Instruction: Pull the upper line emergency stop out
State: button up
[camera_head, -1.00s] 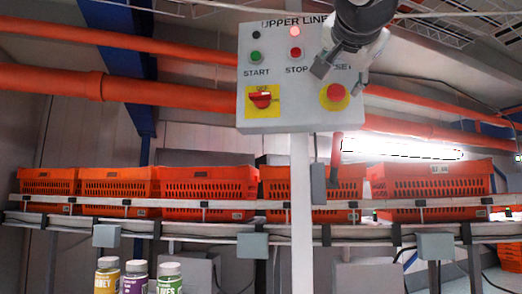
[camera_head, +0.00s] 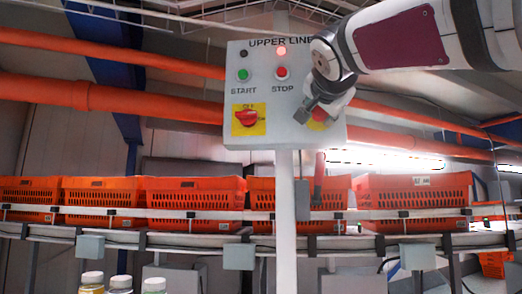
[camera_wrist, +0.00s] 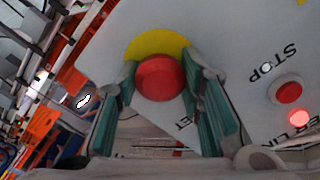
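The upper line emergency stop is a round red button (camera_wrist: 160,77) on a yellow disc (camera_wrist: 156,43), at the lower right of the grey UPPER LINE panel (camera_head: 283,133). In the head view the emergency stop (camera_head: 319,115) is mostly hidden behind my gripper (camera_head: 313,108). In the wrist view my gripper (camera_wrist: 160,92) has its two green-padded fingers spread, one on either side of the button. The fingers look very close to its sides; I cannot tell whether either touches it.
The panel also has a green START button (camera_head: 243,75), a red STOP button (camera_head: 282,72), a lit red lamp (camera_head: 281,51) and a red switch (camera_head: 249,117). Orange totes (camera_head: 195,198) stand on a conveyor behind. Several bottles (camera_head: 121,284) stand at the bottom.

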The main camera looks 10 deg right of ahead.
grip_shut()
jog(key=shift+s, duration=0.1)
jog(key=shift+s+a+f+b, duration=0.1)
jog(key=shift+s+b, duration=0.4)
jog(key=shift+b, duration=0.3)
jog(key=o, duration=0.7)
grip_release()
jog(key=shift+s, duration=0.15)
jog(key=shift+o, duration=0.2)
jog(key=v, duration=1.2)
